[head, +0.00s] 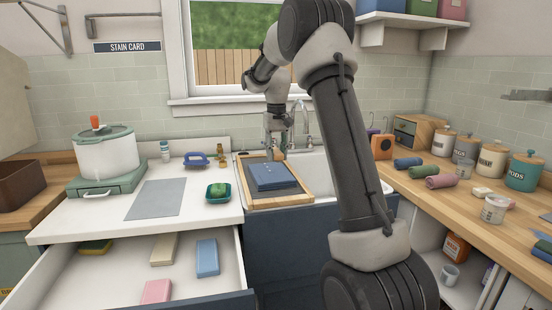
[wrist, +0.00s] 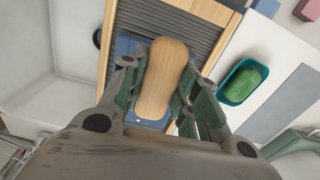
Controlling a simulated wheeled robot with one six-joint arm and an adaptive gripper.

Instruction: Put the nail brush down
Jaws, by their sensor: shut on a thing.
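The nail brush (wrist: 160,78) has a rounded, pale wooden back in the wrist view. My gripper (head: 277,145) is shut on it, with the green fingers along its two long sides. In the head view the gripper hangs over the far end of a wood-framed washboard (head: 285,202), and the brush is small there. A folded blue cloth (head: 271,177) lies on the washboard; blue parts of it show behind the brush in the wrist view. The bristles are hidden, and I cannot tell whether the brush touches anything below.
A teal dish with a green soap bar (head: 218,191) stands left of the washboard. A blue-handled brush (head: 196,159) and a grey mat (head: 156,199) lie on the white counter. The white sink (head: 322,178) is at right. An open drawer (head: 130,278) with several bars is in front.

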